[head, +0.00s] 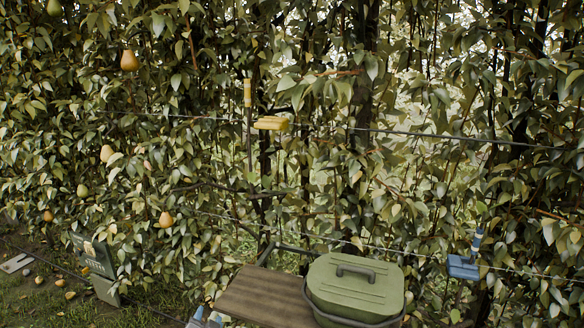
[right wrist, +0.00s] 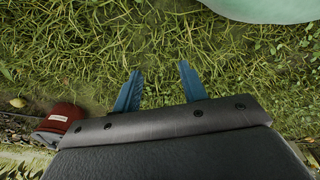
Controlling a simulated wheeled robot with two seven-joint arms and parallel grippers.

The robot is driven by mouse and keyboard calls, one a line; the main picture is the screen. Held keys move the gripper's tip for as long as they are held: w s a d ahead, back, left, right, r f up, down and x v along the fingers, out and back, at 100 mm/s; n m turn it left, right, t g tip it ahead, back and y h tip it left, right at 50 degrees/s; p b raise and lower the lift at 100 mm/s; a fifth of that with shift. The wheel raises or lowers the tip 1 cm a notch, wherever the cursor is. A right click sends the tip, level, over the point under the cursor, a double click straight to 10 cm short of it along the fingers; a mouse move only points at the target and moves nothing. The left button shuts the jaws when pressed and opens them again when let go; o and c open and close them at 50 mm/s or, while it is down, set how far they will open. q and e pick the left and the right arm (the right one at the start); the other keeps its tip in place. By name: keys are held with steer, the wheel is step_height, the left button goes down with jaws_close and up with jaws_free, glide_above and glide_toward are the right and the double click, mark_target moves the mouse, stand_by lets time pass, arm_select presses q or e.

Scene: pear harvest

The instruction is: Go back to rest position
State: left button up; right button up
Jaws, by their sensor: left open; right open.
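My left gripper (head: 207,318) shows only as its blue fingertips at the bottom edge of the head view, apart and left of the wooden bench. My right gripper (right wrist: 158,84) is open and empty in the right wrist view, its two blue fingers wide apart over grass. It does not show in the head view. Several pears hang in the leafy hedge, such as one at the upper left (head: 129,61) and a lower one (head: 166,220). None is in a gripper.
A lidded green box (head: 355,282) stands on the wooden bench (head: 262,297). A blue tool (head: 463,267) hangs at right. The right wrist view shows a red object (right wrist: 63,117) and a pale green rounded thing (right wrist: 270,8).

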arm_select(q)
steer(key=s+f+n+g+h, duration=0.1)
steer(key=s+f+g, duration=0.35)
steer(key=s, duration=0.65)
steer(key=s+f+n+g+h, duration=0.1)
steer(key=s+f+n+g, duration=0.3)
steer(key=s, duration=0.8)
steer(key=s+f+m+g+h, duration=0.1)
steer(key=s+f+g, duration=0.2)
steer(key=s+f, duration=0.55)
step_height(320, 180, down, 24)
steer(key=d+g, duration=0.1)
steer(key=d, duration=0.1)
steer(key=s+f, duration=0.4)
steer(key=f, duration=0.7)
steer(key=s+f+b, duration=0.1)
steer(key=s+f, duration=0.3)
steer(key=f, duration=0.8)
steer(key=shift+s+d+f+g, duration=0.2)
steer(key=shift+s+f+g, duration=0.1)
steer(key=shift+g, duration=0.15)
arm_select(e)
steer(key=a+r, duration=0.2)
steer(key=shift+w+a+r, duration=0.3)
steer(key=shift+w+r, duration=0.05)
steer(key=shift+w, duration=0.05)
steer(key=shift+d, duration=0.1)
